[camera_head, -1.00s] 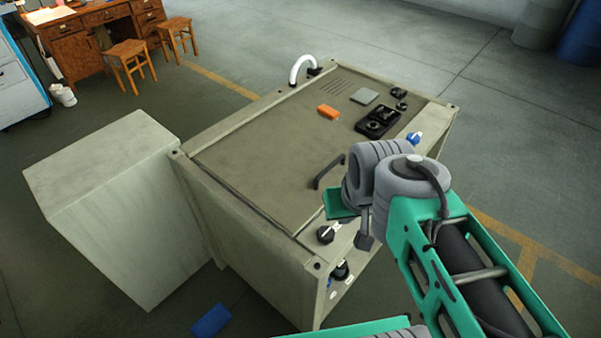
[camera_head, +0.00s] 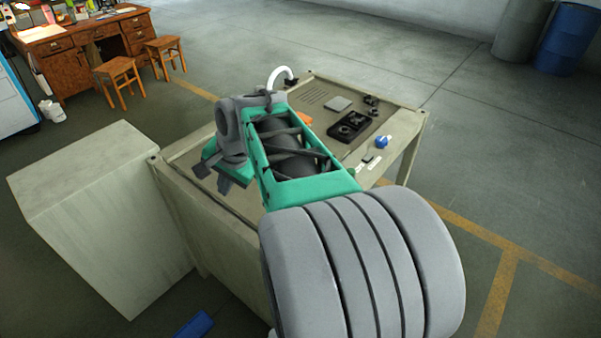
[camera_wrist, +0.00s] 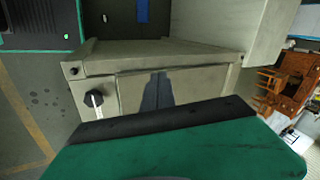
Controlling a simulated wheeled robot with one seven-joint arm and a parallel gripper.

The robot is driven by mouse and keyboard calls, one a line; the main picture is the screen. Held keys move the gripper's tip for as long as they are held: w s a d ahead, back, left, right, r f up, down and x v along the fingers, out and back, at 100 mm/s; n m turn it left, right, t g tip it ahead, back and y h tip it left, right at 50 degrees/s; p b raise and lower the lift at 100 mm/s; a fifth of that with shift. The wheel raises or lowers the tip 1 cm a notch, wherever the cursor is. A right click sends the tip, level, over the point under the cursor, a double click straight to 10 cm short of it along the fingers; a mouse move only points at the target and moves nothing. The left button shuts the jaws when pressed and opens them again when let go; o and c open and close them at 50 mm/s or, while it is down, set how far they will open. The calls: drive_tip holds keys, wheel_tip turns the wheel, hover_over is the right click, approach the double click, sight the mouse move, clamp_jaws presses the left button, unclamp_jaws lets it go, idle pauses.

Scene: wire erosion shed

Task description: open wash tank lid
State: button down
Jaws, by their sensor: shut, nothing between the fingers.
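The wash tank is a beige cabinet (camera_head: 215,235) with a flat lid (camera_head: 188,166) in its top, lying shut as far as it shows. The lid also fills the middle of the wrist view (camera_wrist: 205,88). The lid's black bar handle is hidden behind my arm in the head view and does not show in the wrist view. My gripper (camera_head: 224,187) hangs over the left part of the lid. Its dark fingers (camera_wrist: 157,90) are together and empty in the wrist view. Whether they touch the lid cannot be told.
A pale box-shaped cabinet (camera_head: 105,215) stands against the tank's left side. A white curved pipe (camera_head: 282,75), a black tray (camera_head: 350,127) and a blue knob (camera_head: 383,142) are on the tank top. A blue block (camera_head: 194,324) lies on the floor.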

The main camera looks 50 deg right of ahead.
drive_tip(key=s+d+f+m+t+b, duration=0.1)
drive_tip(key=s+d+f+m, duration=0.25)
drive_tip(key=d+m, duration=0.95)
drive_tip(key=s+d+f+m+t, duration=0.3)
drive_tip(key=d+m, duration=0.5)
drive_tip(key=d, duration=0.9)
drive_tip(key=shift+g, duration=0.7)
drive_tip(key=x, duration=1.1)
drive_tip(key=shift+w+a+r, duration=0.25)
drive_tip(key=shift+w, duration=0.05)
